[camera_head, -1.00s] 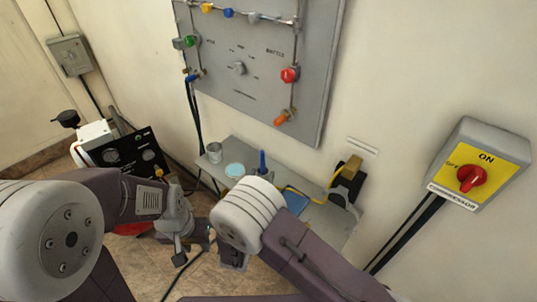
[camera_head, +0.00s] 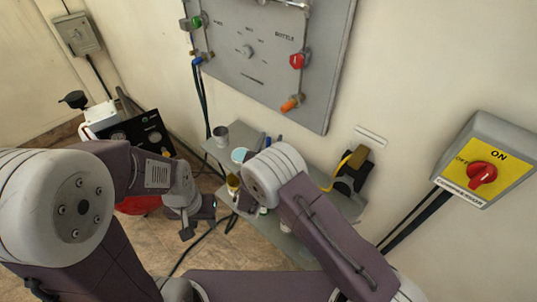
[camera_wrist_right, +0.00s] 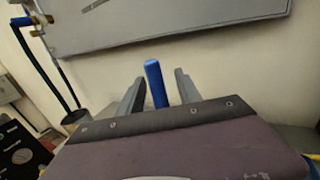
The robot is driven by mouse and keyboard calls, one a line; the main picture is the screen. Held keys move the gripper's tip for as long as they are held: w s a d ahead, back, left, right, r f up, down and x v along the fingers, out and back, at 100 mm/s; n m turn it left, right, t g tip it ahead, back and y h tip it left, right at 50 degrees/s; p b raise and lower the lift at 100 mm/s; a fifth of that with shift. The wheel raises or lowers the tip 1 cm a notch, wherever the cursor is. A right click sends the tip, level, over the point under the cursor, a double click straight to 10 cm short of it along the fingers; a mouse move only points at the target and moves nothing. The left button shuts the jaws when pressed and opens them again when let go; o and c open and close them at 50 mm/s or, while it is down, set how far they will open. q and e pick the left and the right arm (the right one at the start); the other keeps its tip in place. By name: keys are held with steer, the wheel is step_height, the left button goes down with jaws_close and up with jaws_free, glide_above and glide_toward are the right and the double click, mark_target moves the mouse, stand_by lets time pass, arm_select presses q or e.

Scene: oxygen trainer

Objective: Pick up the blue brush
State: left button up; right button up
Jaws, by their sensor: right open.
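The blue brush shows in the right wrist view as an upright blue handle (camera_wrist_right: 156,85). It stands between the two grey fingers of my right gripper (camera_wrist_right: 160,74), which is open, with gaps visible on both sides. The brush's lower end is hidden behind my wrist. In the head view, blue bits show just behind my right wrist, which hides most of that gripper; I cannot tell which bit is the brush. My left gripper (camera_head: 197,222) hangs left of the shelf, away from the brush, its fingers apart and empty.
A grey shelf (camera_head: 295,250) carries a metal can (camera_head: 220,136), a light-blue round lid or dish (camera_head: 240,155) and a small yellowish item (camera_head: 233,183). A yellow-and-black device (camera_head: 352,170) sits against the wall. A grey panel with valves (camera_head: 270,60) hangs above the shelf.

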steer(key=shift+w, duration=0.1)
jaws_close()
steer(key=shift+r, duration=0.1)
